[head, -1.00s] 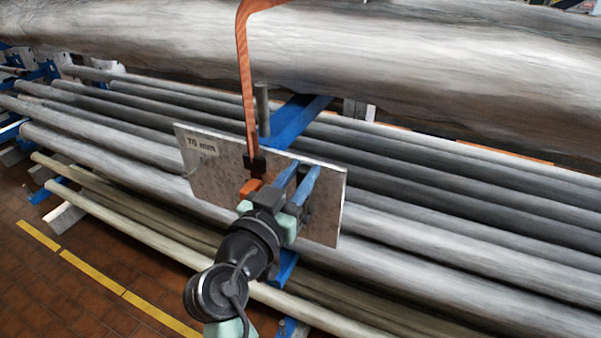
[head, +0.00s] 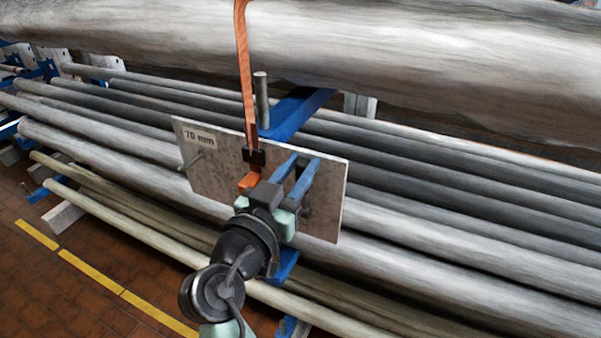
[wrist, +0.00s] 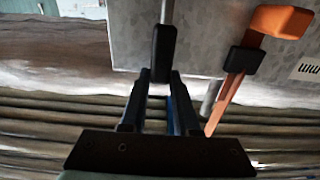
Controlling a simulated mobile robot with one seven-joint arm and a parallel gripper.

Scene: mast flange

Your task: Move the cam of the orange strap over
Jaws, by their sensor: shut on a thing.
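The orange strap (head: 245,80) hangs down in front of the large trunk, through a black buckle (head: 255,157) at the plate's top edge. Its orange end block (head: 249,181) sits just below, to the left of my gripper (head: 301,164). In the wrist view, the strap (wrist: 220,100), buckle (wrist: 243,60) and orange block (wrist: 283,20) are to the right of my gripper (wrist: 162,76), apart from it. My fingers are closed around a dark rounded piece (wrist: 163,52) on a slim stem. Whether this piece is the strap's cam I cannot tell.
A grey plate (head: 225,175) marked 70 mm stands behind my gripper. Long poles (head: 440,235) on blue racking fill the background.

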